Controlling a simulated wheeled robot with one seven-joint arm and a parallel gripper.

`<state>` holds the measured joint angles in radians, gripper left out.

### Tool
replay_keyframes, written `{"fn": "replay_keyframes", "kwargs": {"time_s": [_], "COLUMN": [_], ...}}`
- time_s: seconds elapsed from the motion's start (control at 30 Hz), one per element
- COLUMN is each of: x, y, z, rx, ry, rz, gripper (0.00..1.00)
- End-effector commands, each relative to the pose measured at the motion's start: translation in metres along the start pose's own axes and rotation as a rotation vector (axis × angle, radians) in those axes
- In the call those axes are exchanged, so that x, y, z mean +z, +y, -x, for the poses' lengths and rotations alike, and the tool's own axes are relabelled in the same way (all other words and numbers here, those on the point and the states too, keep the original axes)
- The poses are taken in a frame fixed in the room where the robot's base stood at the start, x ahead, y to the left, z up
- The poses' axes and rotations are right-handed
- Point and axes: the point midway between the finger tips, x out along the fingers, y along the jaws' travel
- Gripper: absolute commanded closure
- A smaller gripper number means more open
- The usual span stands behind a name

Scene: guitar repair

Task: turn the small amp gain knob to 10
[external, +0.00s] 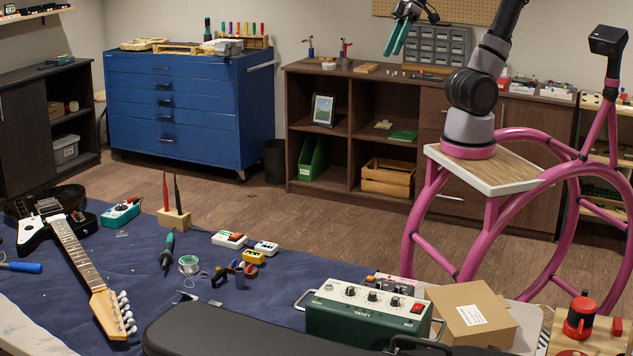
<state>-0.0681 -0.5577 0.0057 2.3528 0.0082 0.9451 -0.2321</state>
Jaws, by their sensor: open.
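A small green amp-like box (366,322) with metal side handles stands at the front of the workbench. Its pale top panel carries several dark knobs (372,296) and a red switch (416,308). The knob labels and pointer positions are too small to read, so I cannot tell which knob is gain or where it is set. My gripper (392,52), with teal fingers, is raised at the top of the view, well above and apart from the box. It is open and nothing shows between its fingers.
A black case (230,335) lies in front of the box, and a cardboard box (470,312) stands to its right. A small device with knobs (392,284) sits just behind it. A guitar (80,255), pedals (230,239) and tools lie on the blue mat (130,270).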

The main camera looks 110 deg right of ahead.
Motion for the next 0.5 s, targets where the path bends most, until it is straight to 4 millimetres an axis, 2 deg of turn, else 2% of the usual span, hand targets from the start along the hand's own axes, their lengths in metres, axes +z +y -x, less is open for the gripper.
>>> {"fn": "replay_keyframes", "kwargs": {"time_s": [0.03, 0.2, 0.37, 0.5], "x": [-0.017, -0.065, -0.096, -0.111], "y": [-0.013, -0.057, -0.105, -0.150], "z": [-0.012, -0.056, -0.111, -0.170], "rx": [-0.015, -0.077, -0.156, -0.241], "ry": [-0.037, -0.129, -0.204, -0.259], "rz": [0.082, 0.389, 0.674, 0.919], "gripper": [0.47, 0.47, 0.47, 0.47]}}
